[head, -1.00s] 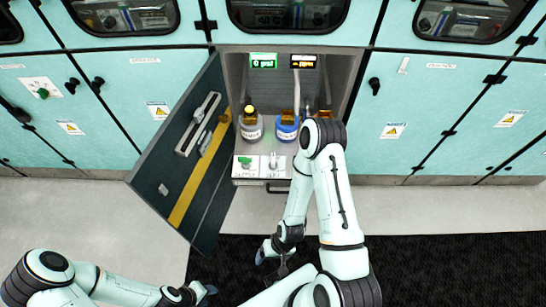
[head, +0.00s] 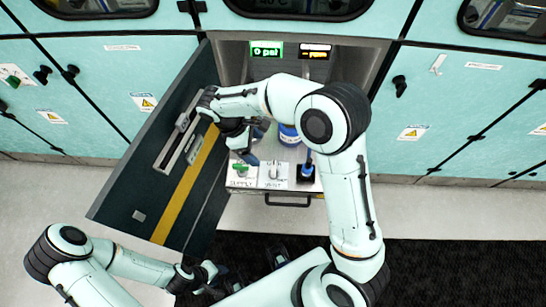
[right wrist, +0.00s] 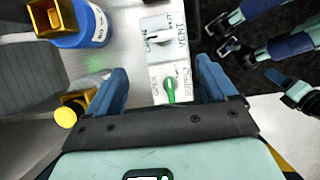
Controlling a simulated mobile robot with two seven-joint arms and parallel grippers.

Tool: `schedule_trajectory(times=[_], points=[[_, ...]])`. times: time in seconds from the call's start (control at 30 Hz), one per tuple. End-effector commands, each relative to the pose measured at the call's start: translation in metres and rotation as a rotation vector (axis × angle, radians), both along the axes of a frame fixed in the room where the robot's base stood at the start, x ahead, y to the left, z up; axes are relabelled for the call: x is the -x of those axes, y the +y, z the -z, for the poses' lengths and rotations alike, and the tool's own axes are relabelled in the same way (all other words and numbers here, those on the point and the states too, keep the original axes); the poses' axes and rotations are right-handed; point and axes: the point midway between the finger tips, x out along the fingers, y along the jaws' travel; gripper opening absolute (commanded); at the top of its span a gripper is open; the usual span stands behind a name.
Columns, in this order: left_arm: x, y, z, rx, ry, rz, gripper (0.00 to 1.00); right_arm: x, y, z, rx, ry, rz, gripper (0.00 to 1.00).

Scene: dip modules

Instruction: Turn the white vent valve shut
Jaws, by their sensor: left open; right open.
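The white vent valve (head: 273,170) sits on the panel at the cabinet's front, between the green supply valve (head: 240,169) and a dark-based item with a blue upright part. In the right wrist view the white valve handle (right wrist: 157,38) lies beyond the fingertips, on a plate lettered VENT; the green supply valve (right wrist: 170,90) shows between the fingers. My right gripper (head: 243,150) is open and empty, above the supply side of the panel and apart from the white handle. My left gripper (head: 205,278) is open and empty, low over the floor, away from the panel.
A blue-labelled bottle (head: 289,134) stands behind the panel, partly hidden by my right arm. A yellow cap (right wrist: 66,117) shows near the right gripper. The open dark cabinet door (head: 150,195) stands left of the gripper. A green display (head: 266,50) reads 0 psi.

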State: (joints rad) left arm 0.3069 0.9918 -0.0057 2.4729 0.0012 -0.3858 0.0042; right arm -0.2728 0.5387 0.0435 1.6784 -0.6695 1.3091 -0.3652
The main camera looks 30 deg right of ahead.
Motion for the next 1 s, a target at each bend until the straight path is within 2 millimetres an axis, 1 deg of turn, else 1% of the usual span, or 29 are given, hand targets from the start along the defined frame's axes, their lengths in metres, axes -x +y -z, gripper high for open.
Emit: schedule_trajectory(times=[0.17,0.4,0.6,0.7,0.8,1.0], points=[[0.002,0.000,0.004,0.000,0.003,-0.001,0.43,0.006,-0.008,0.021,0.003,0.007,0.001,0.85],[0.005,0.000,0.009,0.000,0.007,-0.001,0.43,0.017,-0.025,0.069,0.002,0.008,0.002,0.85],[0.007,0.000,0.012,-0.001,0.008,0.000,0.43,0.024,-0.036,0.102,0.000,0.006,0.002,0.85],[0.007,0.000,0.013,-0.001,0.008,0.000,0.43,0.026,-0.040,0.113,0.000,0.006,0.002,0.85],[0.007,0.000,0.013,0.000,0.009,0.000,0.43,0.027,-0.042,0.119,0.001,0.005,0.004,0.85],[0.007,0.000,0.013,0.000,0.009,0.000,0.43,0.027,-0.043,0.122,0.000,0.003,0.002,0.85]])
